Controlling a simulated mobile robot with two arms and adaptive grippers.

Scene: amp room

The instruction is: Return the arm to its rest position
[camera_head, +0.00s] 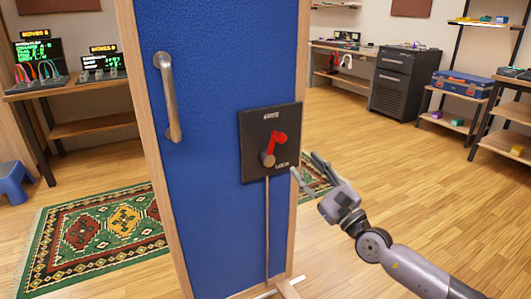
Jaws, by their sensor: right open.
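My right gripper (312,178) comes in from the lower right and is open and empty. Its fingertips are at the right edge of the blue panel, to the right of a black switch plate (252,160). The plate carries a red lever (275,144) on a round pivot, with the lever tilted up to the right. The gripper appears apart from the lever; whether it touches the plate's edge I cannot tell. My left gripper is not in view.
The blue panel (205,215) stands upright in a wooden frame with a metal handle (168,97). A patterned rug (100,231) and a blue stool (13,180) lie left. A black cabinet (397,86) and shelves stand at the back right. The wooden floor at right is clear.

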